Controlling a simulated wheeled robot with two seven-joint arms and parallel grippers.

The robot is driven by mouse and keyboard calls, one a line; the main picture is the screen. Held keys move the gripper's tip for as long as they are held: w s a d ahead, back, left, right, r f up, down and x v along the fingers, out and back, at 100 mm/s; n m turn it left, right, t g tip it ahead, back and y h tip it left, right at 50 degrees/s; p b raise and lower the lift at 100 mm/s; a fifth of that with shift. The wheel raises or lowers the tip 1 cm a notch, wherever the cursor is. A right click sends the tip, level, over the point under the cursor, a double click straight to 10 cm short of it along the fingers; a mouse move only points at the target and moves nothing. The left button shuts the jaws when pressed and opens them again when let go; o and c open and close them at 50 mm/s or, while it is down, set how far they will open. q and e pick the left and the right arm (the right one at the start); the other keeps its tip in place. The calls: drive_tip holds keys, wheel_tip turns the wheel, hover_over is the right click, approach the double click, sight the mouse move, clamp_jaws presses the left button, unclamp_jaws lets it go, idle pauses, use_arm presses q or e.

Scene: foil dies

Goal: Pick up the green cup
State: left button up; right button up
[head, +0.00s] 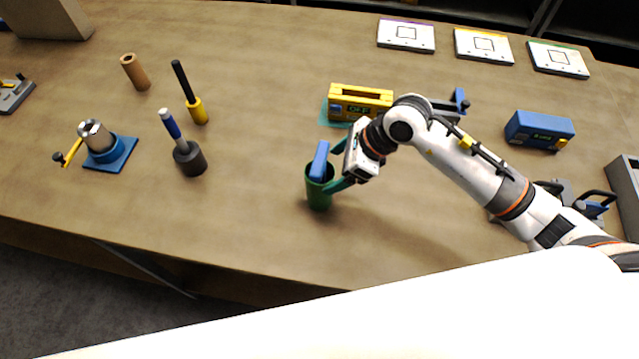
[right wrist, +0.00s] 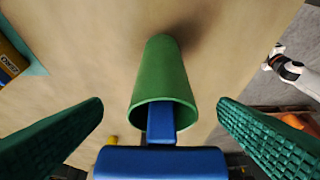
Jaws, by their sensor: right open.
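The green cup (head: 319,200) stands upright on the table near its front edge, with a blue-handled tool (head: 320,160) sticking up out of it. My right gripper (head: 337,168) is open at the cup's right side, its green fingers reaching toward the cup. In the right wrist view the cup (right wrist: 164,72) lies between the two spread fingers (right wrist: 160,112), with a visible gap on each side. The tool's blue handle (right wrist: 160,163) fills the bottom middle of that view. My left gripper is not in view.
A yellow box (head: 360,101) stands behind my gripper, and a blue box (head: 539,130) is at the right. The tabletop (head: 250,215) left of the green cup is clear.

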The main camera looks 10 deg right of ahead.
sight(325, 177)
drive_tip(key=p+x, duration=0.1)
drive_tip(key=x, duration=0.2)
drive_tip(key=shift+s+a+f+p, duration=0.1)
drive_tip(key=shift+a+f+p, duration=0.15)
drive_tip(key=shift+p, duration=0.1)
drive_tip(key=shift+a+f, duration=0.2)
drive_tip(key=shift+f, duration=0.2)
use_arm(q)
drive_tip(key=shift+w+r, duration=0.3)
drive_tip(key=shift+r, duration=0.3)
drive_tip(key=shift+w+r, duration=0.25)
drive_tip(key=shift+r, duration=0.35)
use_arm(e)
drive_tip(key=shift+c, duration=0.3)
drive_tip(key=c, duration=0.9)
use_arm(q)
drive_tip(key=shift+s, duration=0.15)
use_arm(e)
drive_tip(key=shift+r, duration=0.1)
drive_tip(key=c, duration=0.4)
